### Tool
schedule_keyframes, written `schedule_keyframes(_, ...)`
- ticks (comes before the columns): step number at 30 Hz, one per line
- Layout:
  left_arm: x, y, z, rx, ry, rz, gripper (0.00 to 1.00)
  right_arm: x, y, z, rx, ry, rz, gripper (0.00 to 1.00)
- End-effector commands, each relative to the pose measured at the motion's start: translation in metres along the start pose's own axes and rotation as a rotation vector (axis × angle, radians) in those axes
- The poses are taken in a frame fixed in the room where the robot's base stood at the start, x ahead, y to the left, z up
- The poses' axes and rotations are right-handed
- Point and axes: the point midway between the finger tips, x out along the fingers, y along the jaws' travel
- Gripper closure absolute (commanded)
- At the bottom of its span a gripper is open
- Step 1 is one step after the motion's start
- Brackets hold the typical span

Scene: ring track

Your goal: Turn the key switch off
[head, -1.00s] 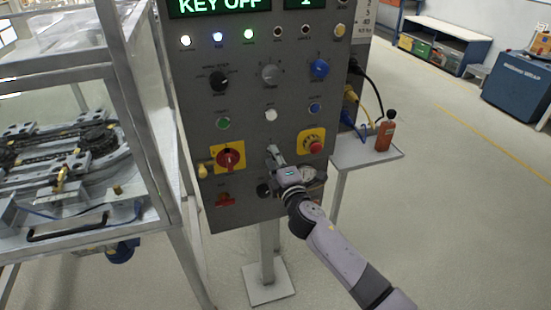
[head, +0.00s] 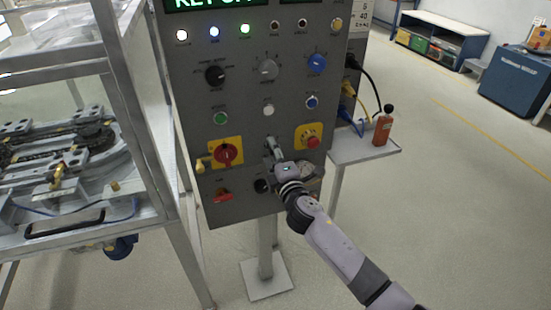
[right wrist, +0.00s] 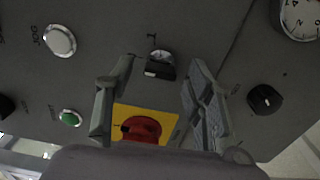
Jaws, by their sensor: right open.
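The key switch (right wrist: 160,63) shows in the right wrist view as a small round silver fitting with a dark piece in it and a "1" mark just above. It lies between the spread fingertips of my open right gripper (right wrist: 162,68), with a gap visible on both sides. In the head view my right gripper (head: 273,147) is at the grey control panel (head: 190,95), and it covers the key switch there. My left gripper is not in view.
Close around are a red rotary switch (head: 227,152) on yellow, a red mushroom button (head: 312,141), a white button (head: 268,110), a black knob (head: 262,186) and a gauge (right wrist: 300,17). A framed machine (head: 60,195) stands left; a side shelf (head: 365,151) stands right.

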Motion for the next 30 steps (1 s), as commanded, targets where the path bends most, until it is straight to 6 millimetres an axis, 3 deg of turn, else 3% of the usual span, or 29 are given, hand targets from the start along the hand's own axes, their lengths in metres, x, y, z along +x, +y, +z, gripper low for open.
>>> schedule_keyframes(5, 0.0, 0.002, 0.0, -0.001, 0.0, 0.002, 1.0, -0.015, -0.002, 0.001, 0.0, 0.001, -0.001, 0.52)
schedule_keyframes(15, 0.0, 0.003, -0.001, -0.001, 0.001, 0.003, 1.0, -0.08, -0.002, 0.0, 0.001, 0.002, -0.003, 0.52)
schedule_keyframes(21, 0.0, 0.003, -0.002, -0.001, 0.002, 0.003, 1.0, -0.109, -0.002, 0.0, 0.0, 0.0, -0.003, 0.52)
schedule_keyframes(30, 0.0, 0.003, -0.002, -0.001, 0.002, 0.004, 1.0, -0.12, -0.001, 0.0, -0.001, 0.0, -0.001, 0.52)
